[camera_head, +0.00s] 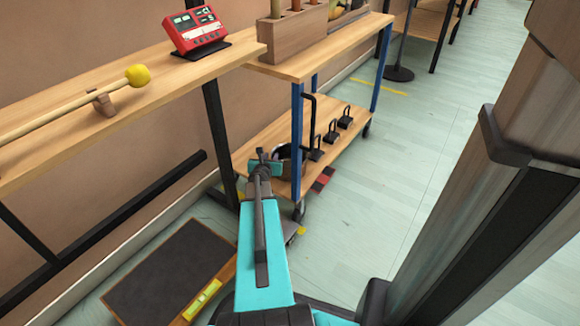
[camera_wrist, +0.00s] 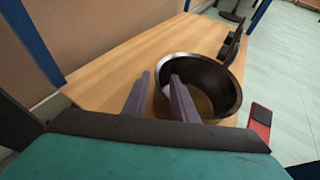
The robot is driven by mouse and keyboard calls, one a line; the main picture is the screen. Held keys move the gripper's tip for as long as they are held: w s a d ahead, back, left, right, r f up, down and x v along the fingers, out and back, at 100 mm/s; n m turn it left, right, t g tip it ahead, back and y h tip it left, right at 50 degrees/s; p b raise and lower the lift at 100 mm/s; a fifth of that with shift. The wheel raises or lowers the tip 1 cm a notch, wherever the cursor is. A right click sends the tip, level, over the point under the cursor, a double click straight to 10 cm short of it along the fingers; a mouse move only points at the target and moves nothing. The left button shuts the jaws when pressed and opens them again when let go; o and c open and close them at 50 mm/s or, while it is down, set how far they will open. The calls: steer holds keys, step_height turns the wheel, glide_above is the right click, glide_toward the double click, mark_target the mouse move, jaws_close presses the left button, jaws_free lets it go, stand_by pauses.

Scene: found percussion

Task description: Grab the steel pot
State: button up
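The steel pot (camera_wrist: 228,92), round, open-topped and dark grey, stands upright on the wooden lower shelf (camera_wrist: 100,82) of a cart. In the head view the pot (camera_head: 292,152) is partly hidden behind my gripper (camera_head: 262,158). In the wrist view my gripper (camera_wrist: 160,82) is open, its two fingers apart. The left finger is outside the pot's left side and the right finger overlaps the pot's opening, with the near-left rim showing between them. Whether either finger touches the wall cannot be told.
Several black padlock-like weights (camera_head: 331,132) stand on the shelf behind the pot. A blue post (camera_head: 297,140) rises close to my arm. The upper shelf holds a wooden block (camera_head: 292,35). A red and dark item (camera_head: 322,180) lies beside the cart. Floor to the right is clear.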

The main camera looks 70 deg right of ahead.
mark_target(273, 153)
steer(key=shift+x, duration=1.65)
jaws_close()
steer(key=shift+s+b, duration=0.2)
steer(key=shift+b, duration=0.1)
stand_by(0.3)
